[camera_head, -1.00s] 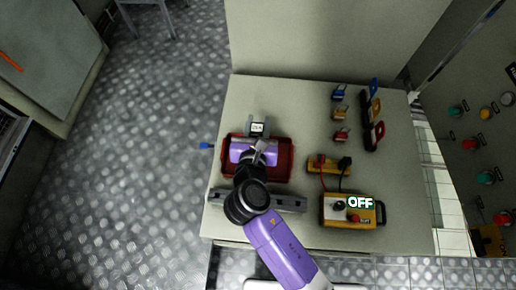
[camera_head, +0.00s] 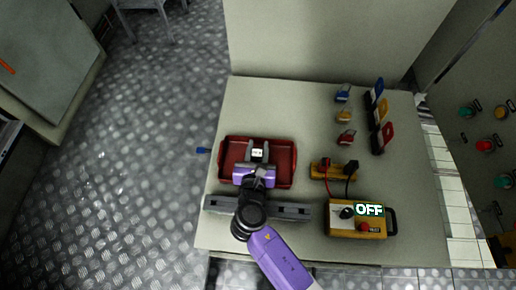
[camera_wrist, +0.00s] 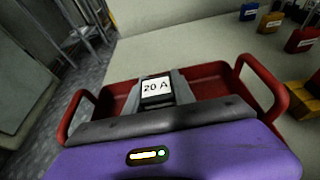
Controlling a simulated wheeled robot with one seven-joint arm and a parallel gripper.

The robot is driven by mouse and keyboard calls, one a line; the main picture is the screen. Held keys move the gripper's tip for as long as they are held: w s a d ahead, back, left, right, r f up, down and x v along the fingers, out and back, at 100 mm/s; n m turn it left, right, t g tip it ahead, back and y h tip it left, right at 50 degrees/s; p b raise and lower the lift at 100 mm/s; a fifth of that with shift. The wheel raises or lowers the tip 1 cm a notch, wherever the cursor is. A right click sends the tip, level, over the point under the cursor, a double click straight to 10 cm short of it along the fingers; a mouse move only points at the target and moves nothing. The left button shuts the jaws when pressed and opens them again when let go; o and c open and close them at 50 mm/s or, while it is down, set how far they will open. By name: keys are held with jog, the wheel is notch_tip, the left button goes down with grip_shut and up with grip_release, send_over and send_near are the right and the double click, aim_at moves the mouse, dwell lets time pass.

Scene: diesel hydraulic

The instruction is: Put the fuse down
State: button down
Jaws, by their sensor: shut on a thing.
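The fuse (camera_wrist: 156,89) is a small block with a white face marked "20 A", and it also shows in the head view (camera_head: 257,153). My gripper (camera_head: 257,157) is shut on the fuse, with one grey finger on each side of it. In the wrist view my gripper (camera_wrist: 157,92) shows over the red tray (camera_wrist: 210,75). The red tray (camera_head: 284,147) lies at the left of the table, and the fuse appears within its outline. I cannot tell whether the fuse touches the tray floor, because my wrist hides the near part.
On the table (camera_head: 290,100), a grey rail (camera_head: 290,211) lies in front of the tray. To the right are a yellow box (camera_head: 375,228) showing "OFF", a yellow tester (camera_head: 322,171) with leads, several coloured padlocks (camera_head: 344,117) and a tag rack (camera_head: 380,115). The table's back left is clear.

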jog(key=shift+r, duration=0.1)
jog(key=c, duration=1.1)
grip_release()
jog(key=shift+o, duration=0.2)
jog(key=shift+s+r, duration=0.1)
jog(key=shift+s, duration=0.1)
jog(key=p+v, duration=0.2)
jog(key=v, duration=0.9)
jog(key=shift+s+p, duration=0.3)
jog(key=shift+p, duration=0.1)
